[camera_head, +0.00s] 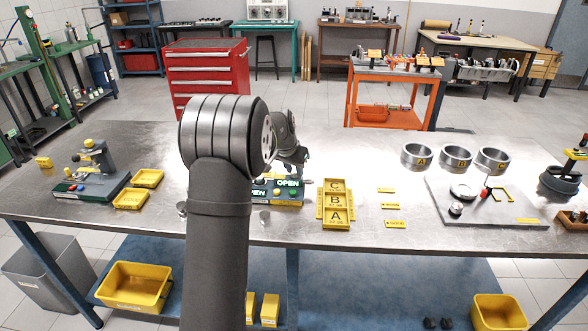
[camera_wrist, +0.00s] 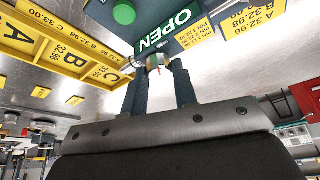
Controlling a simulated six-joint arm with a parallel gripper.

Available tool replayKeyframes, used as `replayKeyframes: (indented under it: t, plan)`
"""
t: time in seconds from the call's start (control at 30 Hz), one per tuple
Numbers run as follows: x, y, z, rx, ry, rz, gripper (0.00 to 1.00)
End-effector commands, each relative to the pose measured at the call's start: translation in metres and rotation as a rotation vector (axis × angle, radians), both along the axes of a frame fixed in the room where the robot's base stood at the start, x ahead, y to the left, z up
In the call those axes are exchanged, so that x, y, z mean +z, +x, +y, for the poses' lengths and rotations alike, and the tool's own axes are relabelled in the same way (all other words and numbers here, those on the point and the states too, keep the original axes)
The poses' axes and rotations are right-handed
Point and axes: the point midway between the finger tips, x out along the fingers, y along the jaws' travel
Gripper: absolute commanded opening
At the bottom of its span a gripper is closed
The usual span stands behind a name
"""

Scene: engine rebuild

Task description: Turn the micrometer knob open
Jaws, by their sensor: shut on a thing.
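The micrometer station is a dark green base (camera_head: 284,200) with OPEN labels, near the middle of the metal bench in the head view. In the wrist view its green OPEN panel (camera_wrist: 172,32) is ahead of my gripper (camera_wrist: 158,72). The micrometer knob (camera_wrist: 156,61), pale metal with small red and green marks, sits between the two dark fingertips, and my gripper is shut on it. In the head view my gripper (camera_head: 291,162) is over the station, and my arm hides the station's left part. The knob cannot be made out there.
A yellow rack (camera_head: 336,214) marked C, B, A stands close on the right of the station. Three metal rings, A (camera_head: 416,156), B (camera_head: 456,158) and C (camera_head: 493,160), are farther right. Yellow trays (camera_head: 130,199) lie at left. The bench between rack and rings is mostly clear.

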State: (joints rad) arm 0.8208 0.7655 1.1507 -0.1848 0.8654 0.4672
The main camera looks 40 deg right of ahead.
Motion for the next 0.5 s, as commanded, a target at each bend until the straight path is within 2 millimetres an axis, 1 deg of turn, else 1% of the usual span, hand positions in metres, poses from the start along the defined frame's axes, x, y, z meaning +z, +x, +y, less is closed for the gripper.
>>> replayKeyframes:
  t: [0.23,0.27,0.3,0.37,0.5]
  plan:
    - [-0.0001,-0.0001,-0.0002,-0.001,0.0,0.0,0.03]
    - [-0.0001,-0.0001,-0.0002,-0.001,0.0,0.0,0.28]
    - [-0.0001,-0.0002,-0.0001,-0.001,0.0,0.0,0.36]
    - [0.0,-0.0002,-0.0001,-0.001,0.0,0.0,0.48]
    - [0.0,-0.0001,0.0,0.0,0.0,0.0,0.48]
